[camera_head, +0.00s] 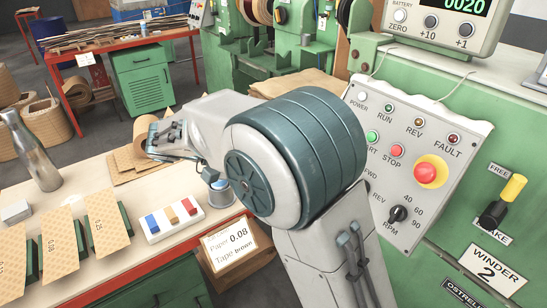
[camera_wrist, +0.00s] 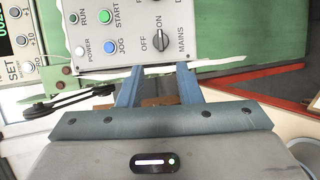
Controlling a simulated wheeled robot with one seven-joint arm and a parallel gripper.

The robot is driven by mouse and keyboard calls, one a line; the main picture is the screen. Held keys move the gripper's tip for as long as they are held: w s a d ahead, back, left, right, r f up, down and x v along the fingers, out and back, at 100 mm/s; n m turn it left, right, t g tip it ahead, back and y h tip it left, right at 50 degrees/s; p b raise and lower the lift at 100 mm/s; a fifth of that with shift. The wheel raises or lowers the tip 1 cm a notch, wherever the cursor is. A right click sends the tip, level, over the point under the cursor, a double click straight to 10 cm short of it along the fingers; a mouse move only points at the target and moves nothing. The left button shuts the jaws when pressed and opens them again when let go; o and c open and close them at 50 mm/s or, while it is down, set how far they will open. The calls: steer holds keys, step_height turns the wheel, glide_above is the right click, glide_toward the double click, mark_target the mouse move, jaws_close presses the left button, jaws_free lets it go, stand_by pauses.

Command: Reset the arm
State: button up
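My gripper shows in the wrist view (camera_wrist: 159,84) as two blue fingers standing apart. A small brown patch lies between their bases, and I see no object held between the tips. Beyond the fingertips is a grey control panel (camera_wrist: 127,45) with green, white and blue buttons and a black mains knob. In the head view my arm rises from the bottom, with a large teal and grey joint in the middle and a grey link reaching left. The fingers cannot be made out clearly there.
A pale workbench (camera_head: 104,184) holds a metal bottle (camera_head: 31,152), tan cards, a block tray (camera_head: 172,220) and a spool (camera_head: 221,193). A green winder with a control panel (camera_head: 412,165) and emergency stop (camera_head: 431,171) stands close on the right. A red-framed table (camera_head: 122,42) stands behind.

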steer(key=s+d+r+g+y+p, duration=0.1)
steer(key=s+d+g+y+p, duration=0.35)
steer(key=d, duration=0.55)
steer(key=s+d+m+t+y+p, duration=0.2)
steer(key=s+y, duration=0.2)
steer(key=s, duration=0.2)
steer(key=s+d+m+t+y+p, duration=0.1)
steer(key=s+t+y+p, duration=0.2)
steer(key=s+y, duration=0.2)
steer(key=shift+s+d+r+m, duration=0.4)
steer(key=shift+s+r, duration=0.05)
steer(key=shift+s, duration=0.5)
